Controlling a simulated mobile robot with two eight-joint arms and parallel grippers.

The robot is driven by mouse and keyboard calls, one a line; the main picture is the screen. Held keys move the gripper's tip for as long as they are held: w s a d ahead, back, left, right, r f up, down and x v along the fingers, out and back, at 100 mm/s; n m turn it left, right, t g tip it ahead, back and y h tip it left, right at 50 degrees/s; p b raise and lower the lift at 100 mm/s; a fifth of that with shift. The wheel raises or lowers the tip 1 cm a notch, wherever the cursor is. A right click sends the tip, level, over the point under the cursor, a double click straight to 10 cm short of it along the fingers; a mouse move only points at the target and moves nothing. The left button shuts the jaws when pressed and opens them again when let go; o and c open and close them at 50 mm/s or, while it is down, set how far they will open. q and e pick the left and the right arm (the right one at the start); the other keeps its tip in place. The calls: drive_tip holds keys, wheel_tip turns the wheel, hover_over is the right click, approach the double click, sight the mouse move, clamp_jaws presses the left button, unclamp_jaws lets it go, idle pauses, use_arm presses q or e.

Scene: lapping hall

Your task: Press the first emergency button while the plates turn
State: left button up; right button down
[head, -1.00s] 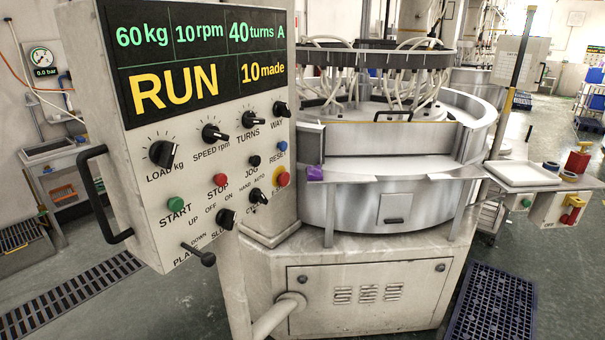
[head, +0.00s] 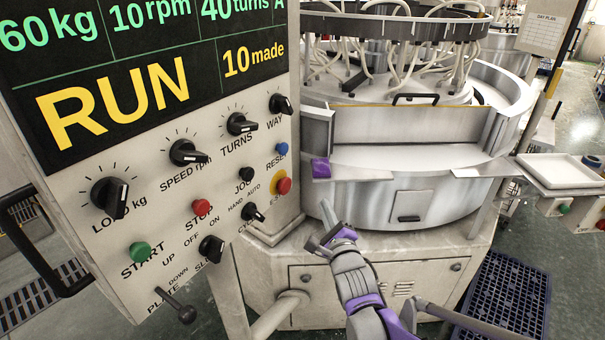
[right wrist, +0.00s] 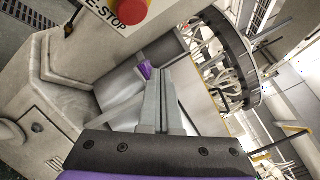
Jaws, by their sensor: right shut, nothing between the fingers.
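The red emergency button (head: 283,185) on its yellow disc sits at the right edge of the control panel (head: 150,215). In the right wrist view a red emergency button (right wrist: 133,10) with an E-STOP label shows at the top, left of the fingers. My right gripper (head: 326,213) is shut and empty, below and right of the panel button, apart from it in the picture. Its closed fingers (right wrist: 156,78) also show in the right wrist view. The display (head: 140,70) reads RUN and 10 made. The lapping machine (head: 410,190) stands behind. My left gripper is out of view.
Knobs and buttons crowd around the emergency button: blue RESET (head: 281,149), black JOG (head: 247,174) and red STOP (head: 201,206). A black handle (head: 35,245) sticks out at the panel's left. A white tray (head: 560,172) is at right; a blue grate (head: 505,295) lies on the floor.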

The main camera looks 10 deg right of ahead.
sight(283, 185)
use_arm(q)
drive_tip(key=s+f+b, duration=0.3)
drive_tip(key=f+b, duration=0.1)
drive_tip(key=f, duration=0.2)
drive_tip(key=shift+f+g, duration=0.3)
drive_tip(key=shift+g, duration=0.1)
use_arm(e)
drive_tip(key=w+a, duration=0.5)
drive_tip(key=w, duration=0.1)
drive_tip(key=shift+w+a+r+m, duration=0.3)
drive_tip(key=shift+r, duration=0.05)
use_arm(q)
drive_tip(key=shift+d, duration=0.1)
drive_tip(key=shift+b, duration=0.3)
use_arm(e)
drive_tip(key=shift+a, duration=0.1)
idle(1.2)
drive_tip(key=shift+w+a, duration=0.2)
drive_tip(key=shift+w, duration=0.1)
